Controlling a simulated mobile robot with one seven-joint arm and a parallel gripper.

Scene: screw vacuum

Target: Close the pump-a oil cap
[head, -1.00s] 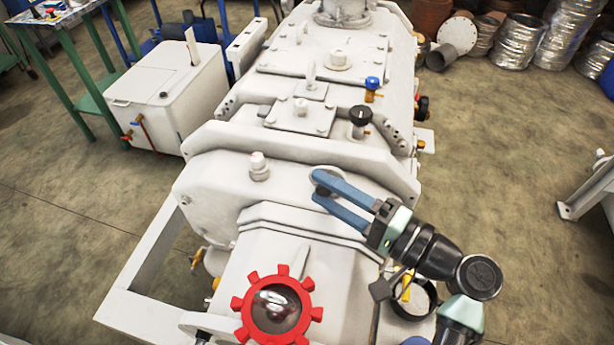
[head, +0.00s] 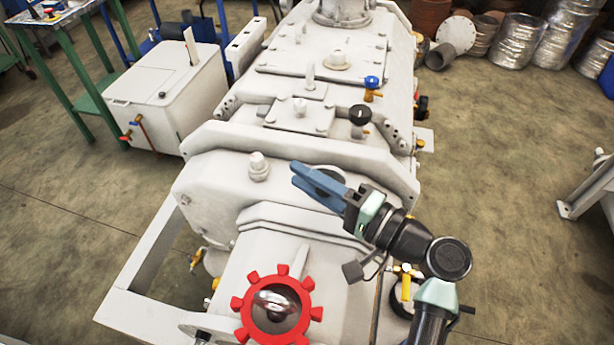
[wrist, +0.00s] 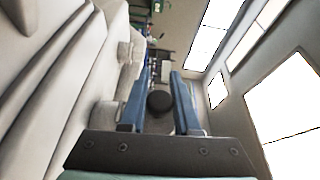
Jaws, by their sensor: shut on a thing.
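My gripper (head: 305,178) is over the near top of the white pump (head: 215,195), its blue fingers pointing left. In the wrist view the fingers (wrist: 158,95) are shut on a dark round piece, which I take for the oil cap (wrist: 160,102). In the head view the fingers hide the cap. A dark round opening (head: 328,171) shows on the pump top just behind the fingers, partly covered by them. The held cap looks apart from the opening, though the exact gap cannot be told.
A white plug (head: 258,166) stands left of the fingers. A black-topped knob (head: 359,115) and a blue-handled valve (head: 372,83) rise behind. A red lobed ring (head: 277,308) is at the front. A white box (head: 165,95) stands on the floor at left.

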